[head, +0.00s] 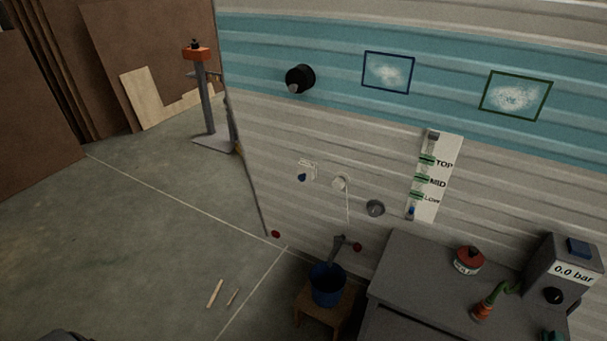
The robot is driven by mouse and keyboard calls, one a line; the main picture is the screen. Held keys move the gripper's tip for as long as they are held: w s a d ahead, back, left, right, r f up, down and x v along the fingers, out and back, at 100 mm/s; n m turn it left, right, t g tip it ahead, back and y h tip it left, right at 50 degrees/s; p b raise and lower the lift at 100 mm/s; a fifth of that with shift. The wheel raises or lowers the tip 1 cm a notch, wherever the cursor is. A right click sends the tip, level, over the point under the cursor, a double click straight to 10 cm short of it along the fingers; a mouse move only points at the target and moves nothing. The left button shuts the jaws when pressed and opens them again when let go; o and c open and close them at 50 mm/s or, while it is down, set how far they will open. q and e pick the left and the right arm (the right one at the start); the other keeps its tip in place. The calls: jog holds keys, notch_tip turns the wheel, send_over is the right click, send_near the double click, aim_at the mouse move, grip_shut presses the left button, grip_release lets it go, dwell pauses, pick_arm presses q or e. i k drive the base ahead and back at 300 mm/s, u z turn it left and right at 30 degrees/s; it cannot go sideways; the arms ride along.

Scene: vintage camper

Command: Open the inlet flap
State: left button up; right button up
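No part on the corrugated camper wall (300,130) is labelled as the inlet flap. Several small fittings sit low on the wall: a pale plate (309,166) with a blue part (302,177), a round white fitting (340,183) with a thin line hanging below it, and a round grey fitting (375,208). Which of these is the flap, and whether it is open, I cannot tell. Neither gripper is recognisable in the head view.
A grey bench (410,280) at lower right carries a red-topped can (468,260) and a gauge box (565,268) reading 0.0 bar. A blue bucket (326,282) stands on a wooden stool (322,312). A black cylinder (301,78) protrudes higher up. The left floor is mostly clear.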

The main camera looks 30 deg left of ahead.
aim_at(305, 172)
jog(key=u, duration=0.45)
jog(key=k, duration=0.55)
jog(key=u, duration=0.65)
jog(key=i, duration=1.35)
jog(key=z, duration=0.95)
